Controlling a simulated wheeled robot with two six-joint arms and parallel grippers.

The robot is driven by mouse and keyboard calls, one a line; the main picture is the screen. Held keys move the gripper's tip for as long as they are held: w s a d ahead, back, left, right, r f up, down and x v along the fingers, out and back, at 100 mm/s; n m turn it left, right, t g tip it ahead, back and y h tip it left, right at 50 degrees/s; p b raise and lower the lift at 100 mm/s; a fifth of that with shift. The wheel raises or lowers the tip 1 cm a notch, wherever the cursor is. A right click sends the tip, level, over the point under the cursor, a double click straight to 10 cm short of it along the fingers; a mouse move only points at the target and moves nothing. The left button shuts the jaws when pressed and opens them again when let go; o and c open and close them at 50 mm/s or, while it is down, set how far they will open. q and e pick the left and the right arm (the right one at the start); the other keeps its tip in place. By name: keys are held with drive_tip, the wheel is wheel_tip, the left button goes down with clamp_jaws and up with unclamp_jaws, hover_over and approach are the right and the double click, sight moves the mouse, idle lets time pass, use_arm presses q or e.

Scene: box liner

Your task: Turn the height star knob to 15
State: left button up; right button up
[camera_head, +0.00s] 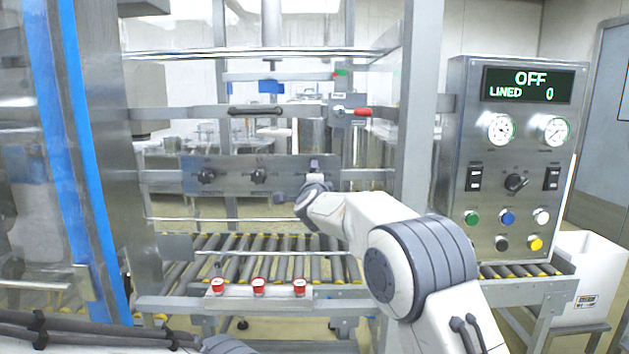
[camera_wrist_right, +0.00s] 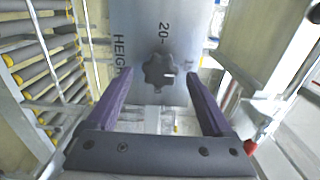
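The height star knob (camera_wrist_right: 160,72) is a dark grey lobed knob on a metal plate, with a light mark on its right side in the right wrist view. The plate reads "HEIGHT" and "20" beside a tick. My right gripper (camera_wrist_right: 159,78) is open, its two purple fingers on either side of the knob with visible gaps. In the head view my right gripper (camera_head: 314,168) is at the right end of the knob panel (camera_head: 230,188) and hides the height knob. My left gripper is not in view.
Two other dark star knobs (camera_head: 205,176) (camera_head: 259,176) sit on the same panel. A roller conveyor (camera_head: 270,262) runs below, with red-topped buttons (camera_head: 258,286) in front. The control box display (camera_head: 528,85) reads "OFF" and "LINED 0". A steel post (camera_head: 417,100) stands right of the panel.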

drive_tip(key=s+b, duration=0.3)
drive_tip(key=s, duration=0.7)
drive_tip(key=shift+s+b, duration=0.25)
drive_tip(key=shift+b, duration=0.05)
